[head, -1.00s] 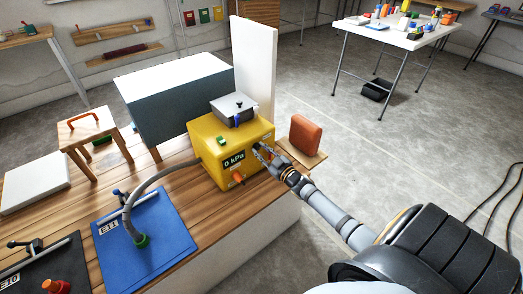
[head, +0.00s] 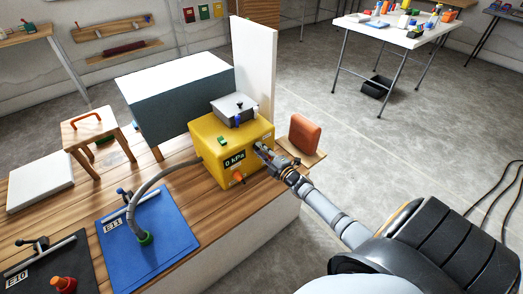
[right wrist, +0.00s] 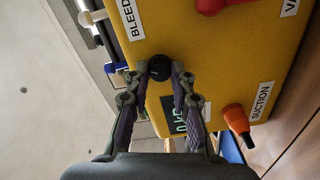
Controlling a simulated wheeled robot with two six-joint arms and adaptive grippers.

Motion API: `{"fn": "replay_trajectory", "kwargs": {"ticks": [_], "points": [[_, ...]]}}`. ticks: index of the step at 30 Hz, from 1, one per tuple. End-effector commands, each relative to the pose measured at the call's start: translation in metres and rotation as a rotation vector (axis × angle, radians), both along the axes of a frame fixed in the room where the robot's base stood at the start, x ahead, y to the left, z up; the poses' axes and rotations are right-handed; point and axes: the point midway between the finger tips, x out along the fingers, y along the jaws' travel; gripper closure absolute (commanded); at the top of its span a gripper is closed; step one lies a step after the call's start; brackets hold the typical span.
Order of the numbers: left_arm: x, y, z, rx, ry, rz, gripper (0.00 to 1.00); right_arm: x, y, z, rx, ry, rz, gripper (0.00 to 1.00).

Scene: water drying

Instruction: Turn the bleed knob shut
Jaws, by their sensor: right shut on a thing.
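The yellow pump box (head: 205,152) stands on the wooden bench, and its display (head: 235,160) reads 0 kPa. In the right wrist view a round black knob (right wrist: 160,67) sits on the yellow face, near the BLEED label (right wrist: 129,18). My right gripper (head: 260,150) reaches the box's front from the right. In the right wrist view my right gripper (right wrist: 160,74) is shut on this black knob, with a fingertip at each side. The fingers partly cover the display. The knob is hidden by the gripper in the head view. My left gripper is not in view.
An orange suction fitting (right wrist: 238,120) and a red knob (right wrist: 210,5) stick out from the same face. A grey hose (head: 160,178) runs from the box to a blue board (head: 170,235). A grey box (head: 233,108) sits on top. An orange block (head: 305,135) stands at right.

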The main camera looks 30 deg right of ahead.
Motion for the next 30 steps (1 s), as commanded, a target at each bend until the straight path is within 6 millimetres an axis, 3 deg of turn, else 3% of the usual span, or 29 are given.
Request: {"fn": "replay_trajectory", "kwargs": {"ticks": [15,30], "points": [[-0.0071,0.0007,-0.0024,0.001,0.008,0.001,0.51,-0.0005,0.0006,-0.0013,-0.393,-0.030,0.000,1.00],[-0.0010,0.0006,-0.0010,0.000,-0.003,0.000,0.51,-0.0007,0.0005,-0.0020,-0.513,-0.038,0.000,1.00]]}}
